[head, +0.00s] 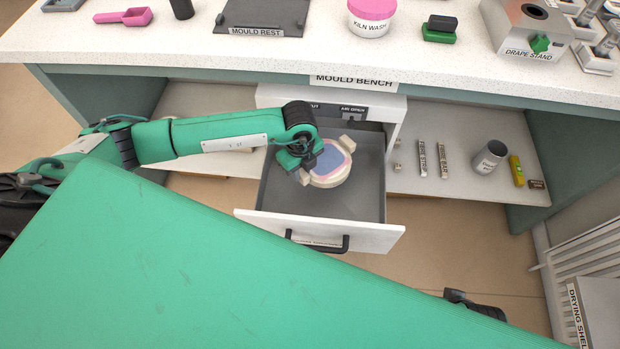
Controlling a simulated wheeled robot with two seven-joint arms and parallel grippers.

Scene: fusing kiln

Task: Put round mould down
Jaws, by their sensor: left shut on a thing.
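The round mould (334,165) is a cream disc with a blue and pink face and small lugs at its rim. It is in or just above the open drawer (283,199) of the mould bench. My left gripper (301,168) is shut on the mould's left edge, and its wrist hides part of that side. I cannot tell whether the mould touches the drawer floor. My right gripper is not in view.
The bench top (200,48) holds a mould rest (264,15), a kiln wash tub (369,18) and a drape stand (527,28). Fibre bars (442,159), a metal cup (490,157) and a yellow item (516,171) lie on the lower shelf, right of the drawer.

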